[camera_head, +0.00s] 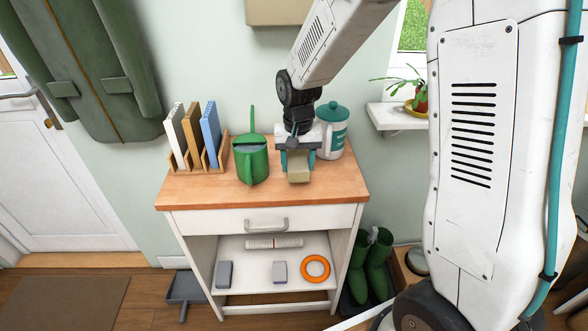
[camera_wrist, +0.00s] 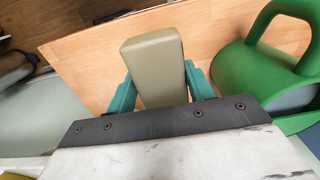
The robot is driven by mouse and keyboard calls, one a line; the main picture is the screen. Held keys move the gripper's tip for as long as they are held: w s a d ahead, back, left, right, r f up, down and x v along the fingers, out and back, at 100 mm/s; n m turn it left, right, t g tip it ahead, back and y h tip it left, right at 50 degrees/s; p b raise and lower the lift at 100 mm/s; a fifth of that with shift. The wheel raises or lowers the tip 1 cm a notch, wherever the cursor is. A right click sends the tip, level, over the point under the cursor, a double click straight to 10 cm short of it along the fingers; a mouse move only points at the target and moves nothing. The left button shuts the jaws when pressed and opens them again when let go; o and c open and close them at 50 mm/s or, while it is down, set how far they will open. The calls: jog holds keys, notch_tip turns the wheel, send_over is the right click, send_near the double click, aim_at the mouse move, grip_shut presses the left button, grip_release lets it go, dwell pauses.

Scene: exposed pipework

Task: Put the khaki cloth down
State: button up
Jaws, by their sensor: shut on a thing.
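The khaki cloth (camera_head: 299,171) looks like a small folded block. My gripper (camera_head: 297,157) is shut on it over the wooden top of the cabinet (camera_head: 220,190). In the wrist view the cloth (camera_wrist: 154,62) sits between the two teal fingers of my gripper (camera_wrist: 160,88), with wood behind it. I cannot tell whether its underside touches the top.
A green watering can (camera_head: 251,160) stands close left of my gripper. A teal-lidded canister (camera_head: 331,135) stands behind right. A file rack with upright folders (camera_head: 192,138) is at the back left. The front strip of the top is clear.

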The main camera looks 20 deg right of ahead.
jog(key=shift+w+a, duration=0.2)
jog(key=shift+w, duration=0.5)
jog(key=shift+f, duration=1.8)
jog(key=shift+f, duration=0.15)
jog(key=o, duration=0.9)
